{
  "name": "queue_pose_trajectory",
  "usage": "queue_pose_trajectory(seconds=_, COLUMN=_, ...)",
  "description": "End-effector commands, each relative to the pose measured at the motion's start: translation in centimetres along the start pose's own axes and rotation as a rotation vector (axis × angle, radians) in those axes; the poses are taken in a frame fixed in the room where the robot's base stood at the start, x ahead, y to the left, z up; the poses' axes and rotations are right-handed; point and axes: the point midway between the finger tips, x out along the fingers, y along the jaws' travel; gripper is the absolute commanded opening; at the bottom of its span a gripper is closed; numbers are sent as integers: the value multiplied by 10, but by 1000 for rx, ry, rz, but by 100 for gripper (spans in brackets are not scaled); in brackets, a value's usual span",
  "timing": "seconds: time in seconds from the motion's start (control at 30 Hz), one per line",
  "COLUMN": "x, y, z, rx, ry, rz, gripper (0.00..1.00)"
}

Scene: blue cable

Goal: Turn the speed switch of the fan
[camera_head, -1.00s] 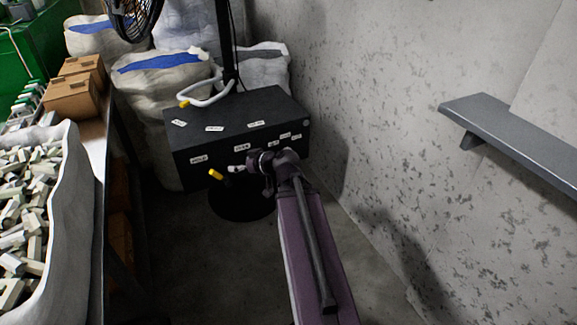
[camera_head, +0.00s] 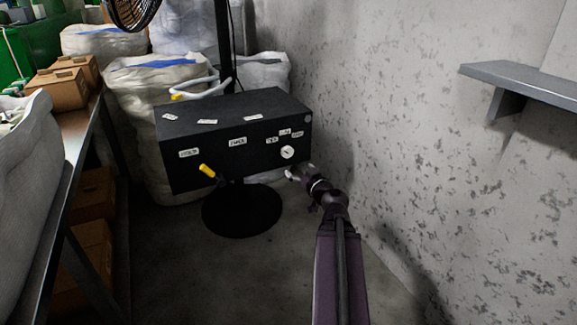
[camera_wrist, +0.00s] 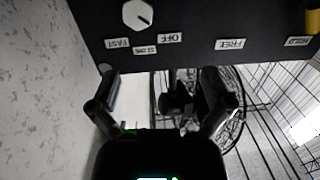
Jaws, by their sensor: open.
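The fan's black control box (camera_head: 215,150) stands on a round base, with white labels on its front. The speed switch is a round white knob (camera_head: 287,152) at the front's right side. In the wrist view, which is upside down, the knob (camera_wrist: 138,14) has a dark pointer mark and sits among FAST, SLOW and OFF labels. My gripper (camera_head: 297,173) is just below and right of the knob in the head view, apart from it. In the wrist view my gripper's two fingers (camera_wrist: 160,74) are spread with nothing between them, the knob beyond the tips.
A yellow-tipped lever (camera_head: 207,170) sticks out at the box's front left. The fan head (camera_head: 133,12) is cut off at the top. A grey wall shelf (camera_head: 530,78) is at right, a workbench (camera_head: 85,160) at left. The floor in front is clear.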

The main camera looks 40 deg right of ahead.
Motion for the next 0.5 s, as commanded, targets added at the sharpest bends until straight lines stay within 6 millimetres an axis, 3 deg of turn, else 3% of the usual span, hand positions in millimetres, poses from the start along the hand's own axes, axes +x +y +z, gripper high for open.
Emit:
queue_pose_trajectory(seconds=0.03, x=-2, y=8, z=10, rx=-2, ry=10, rz=19, gripper=99)
queue_pose_trajectory(seconds=0.2, x=-7, y=21, z=15, rx=-7, ry=29, rz=57, gripper=99)
queue_pose_trajectory(seconds=0.5, x=-8, y=24, z=14, rx=-10, ry=34, rz=65, gripper=99)
